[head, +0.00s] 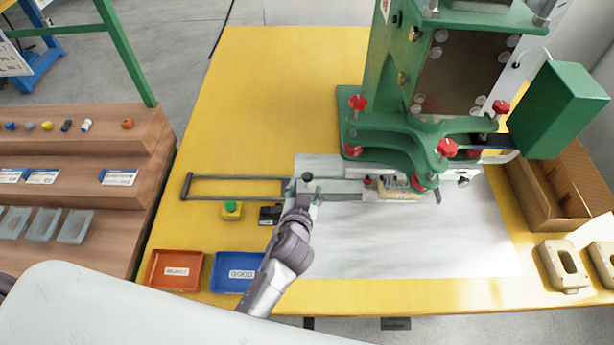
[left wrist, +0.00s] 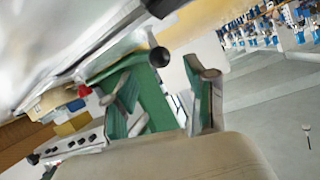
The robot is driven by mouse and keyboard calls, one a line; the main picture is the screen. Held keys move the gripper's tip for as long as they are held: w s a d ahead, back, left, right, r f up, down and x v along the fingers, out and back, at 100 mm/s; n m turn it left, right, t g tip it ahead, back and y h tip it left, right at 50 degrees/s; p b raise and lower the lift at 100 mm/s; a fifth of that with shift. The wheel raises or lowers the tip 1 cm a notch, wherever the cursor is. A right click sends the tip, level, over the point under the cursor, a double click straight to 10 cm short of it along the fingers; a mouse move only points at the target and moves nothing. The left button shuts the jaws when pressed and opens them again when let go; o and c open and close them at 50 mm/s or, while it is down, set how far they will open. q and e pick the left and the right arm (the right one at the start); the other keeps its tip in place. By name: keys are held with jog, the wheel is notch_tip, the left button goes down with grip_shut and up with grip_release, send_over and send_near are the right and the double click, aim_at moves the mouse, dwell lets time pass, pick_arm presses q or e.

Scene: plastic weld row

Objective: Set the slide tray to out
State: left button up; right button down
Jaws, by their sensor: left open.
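The slide tray (head: 342,187) is a flat grey metal slide on the yellow table. Its right part lies beneath the green press, with a pale yellowish part (head: 400,191) on it. A black ball knob (head: 307,177) stands at its left end, by the right end of the empty rail frame (head: 235,179). My left gripper (head: 304,192) is at the knob, its fingers small and partly hidden by my arm. In the left wrist view, the knob (left wrist: 160,57) appears between the two open green-padded fingers (left wrist: 163,97), near their tips; contact cannot be told. My right gripper is out of view.
The green press (head: 430,140) with red knobs stands over the slide's right end. A green-topped button box (head: 232,209), a red tray (head: 174,270) and a blue tray (head: 226,272) are left of my arm. A cardboard box (head: 560,190) is at the right.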

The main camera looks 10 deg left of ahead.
aim_at(307, 180)
pick_arm(q)
jog(key=x, duration=0.4)
jog(key=shift+w, duration=0.15)
jog(key=shift+w+f, duration=0.25)
jog(key=shift+w, duration=0.15)
grip_shut()
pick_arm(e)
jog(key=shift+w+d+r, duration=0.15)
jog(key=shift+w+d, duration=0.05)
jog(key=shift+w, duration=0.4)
